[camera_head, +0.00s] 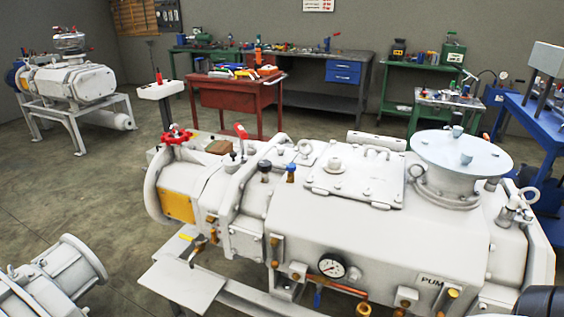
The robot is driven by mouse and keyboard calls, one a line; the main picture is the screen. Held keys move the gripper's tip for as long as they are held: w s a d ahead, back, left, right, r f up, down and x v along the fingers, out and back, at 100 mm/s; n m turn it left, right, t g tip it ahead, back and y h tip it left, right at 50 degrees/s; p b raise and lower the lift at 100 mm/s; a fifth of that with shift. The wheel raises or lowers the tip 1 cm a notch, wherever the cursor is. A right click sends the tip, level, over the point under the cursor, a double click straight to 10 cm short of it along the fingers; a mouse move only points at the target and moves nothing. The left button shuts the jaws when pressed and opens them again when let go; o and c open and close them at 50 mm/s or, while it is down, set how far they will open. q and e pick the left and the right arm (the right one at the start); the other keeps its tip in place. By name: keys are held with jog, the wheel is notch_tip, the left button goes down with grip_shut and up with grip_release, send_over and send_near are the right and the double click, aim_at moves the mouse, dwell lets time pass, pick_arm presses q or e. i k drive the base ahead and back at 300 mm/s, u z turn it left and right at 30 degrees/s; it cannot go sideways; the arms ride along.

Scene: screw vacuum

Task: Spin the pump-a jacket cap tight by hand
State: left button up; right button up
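The large white pump (380,225) fills the front of the view; a plate on its near side reads "PUM", the rest cut off by a fitting. On its top left stand two small fittings, one with a black cap (265,166) and one with a blue cap (291,168). Both look upright and seated on brass-coloured necks. I cannot tell which is the jacket cap or how tight either sits.
A pressure gauge (332,265), brass fittings and a blue-handled valve stick out of the pump's near side. A red valve wheel (175,134) stands at its left end. A red tool cart (235,93) stands behind. Open floor (75,180) lies to the left.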

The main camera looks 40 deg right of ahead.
aim_at(334, 162)
jog(key=u, duration=0.25)
jog(key=i, duration=0.85)
jog(key=z, duration=2.45)
jog(key=i, duration=0.5)
jog(key=u, duration=0.8)
jog(key=k, duration=1)
jog(key=u, duration=0.6)
